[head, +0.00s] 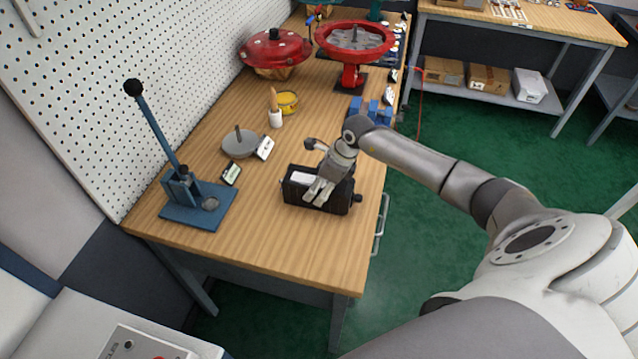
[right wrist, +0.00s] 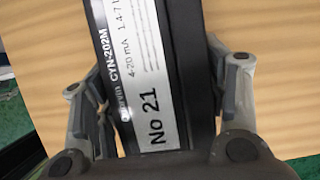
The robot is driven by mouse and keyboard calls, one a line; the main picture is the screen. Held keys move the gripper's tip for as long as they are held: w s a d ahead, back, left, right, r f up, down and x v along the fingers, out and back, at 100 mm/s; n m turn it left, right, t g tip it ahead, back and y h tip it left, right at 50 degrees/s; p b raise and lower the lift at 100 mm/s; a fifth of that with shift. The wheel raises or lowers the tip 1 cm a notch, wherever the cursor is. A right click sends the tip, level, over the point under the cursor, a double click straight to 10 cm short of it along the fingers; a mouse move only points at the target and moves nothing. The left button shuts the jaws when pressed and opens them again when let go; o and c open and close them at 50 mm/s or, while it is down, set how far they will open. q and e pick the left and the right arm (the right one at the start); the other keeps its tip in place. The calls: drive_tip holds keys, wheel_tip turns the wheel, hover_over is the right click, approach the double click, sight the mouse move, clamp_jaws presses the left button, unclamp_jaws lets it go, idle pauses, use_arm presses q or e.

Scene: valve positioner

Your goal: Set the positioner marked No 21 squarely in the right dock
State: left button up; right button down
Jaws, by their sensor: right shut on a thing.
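The positioner marked No 21 (head: 335,204) is a black box at the near middle of the bench. Its white label, reading No 21, shows in the right wrist view (right wrist: 157,75). My right gripper (head: 320,190) is shut on it, with one finger on each long side; the fingers also show in the right wrist view (right wrist: 160,95). I cannot tell whether its underside touches the bench. Several blue blocks (head: 371,110) stand farther back near the right edge; I cannot tell whether they include the right dock. My left gripper is not in view.
On the wooden bench (head: 285,255), a blue lever press (head: 200,207) stands at left. The near bench is clear.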

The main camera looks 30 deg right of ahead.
drive_tip(key=c, duration=0.6)
unclamp_jaws()
drive_tip(key=o, duration=0.3)
drive_tip(key=shift+r, duration=0.1)
